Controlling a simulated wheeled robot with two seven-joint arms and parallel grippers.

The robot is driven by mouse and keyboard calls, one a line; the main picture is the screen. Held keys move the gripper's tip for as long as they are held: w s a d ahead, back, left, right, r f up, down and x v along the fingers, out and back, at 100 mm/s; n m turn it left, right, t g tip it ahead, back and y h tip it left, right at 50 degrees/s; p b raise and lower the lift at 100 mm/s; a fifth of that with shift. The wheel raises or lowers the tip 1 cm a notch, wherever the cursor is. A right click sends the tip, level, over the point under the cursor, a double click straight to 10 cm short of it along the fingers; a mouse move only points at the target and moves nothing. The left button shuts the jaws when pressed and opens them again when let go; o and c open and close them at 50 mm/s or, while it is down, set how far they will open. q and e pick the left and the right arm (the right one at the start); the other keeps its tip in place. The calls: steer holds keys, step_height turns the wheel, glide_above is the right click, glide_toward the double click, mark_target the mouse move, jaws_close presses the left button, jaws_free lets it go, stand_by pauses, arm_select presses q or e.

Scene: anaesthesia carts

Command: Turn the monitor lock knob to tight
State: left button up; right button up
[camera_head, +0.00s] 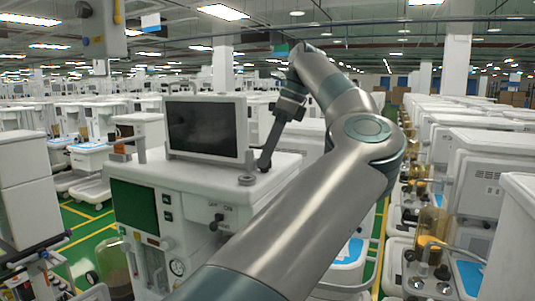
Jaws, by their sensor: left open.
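The monitor (207,127), with a dark screen in a pale frame, stands upright on top of the white anaesthesia cart (190,172). A small grey knob on a short post (247,180) sits by the monitor's lower right corner; I take it to be the lock knob, and its setting cannot be read. My left gripper (265,163) is open and reaches down from above, its dark fingers just right of the post. A small gap seems to lie between them, but contact is hard to judge. My right gripper is not in view.
My left arm covers the cart's right side and much of the middle. An on/off switch (216,222) is on the cart's front. More carts (480,175) line the right aisle.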

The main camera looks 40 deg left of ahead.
arm_select(q)
steer(key=shift+f, duration=0.25)
steer(key=shift+s, duration=0.1)
steer(key=shift+c, duration=0.7)
steer(key=c, duration=0.9)
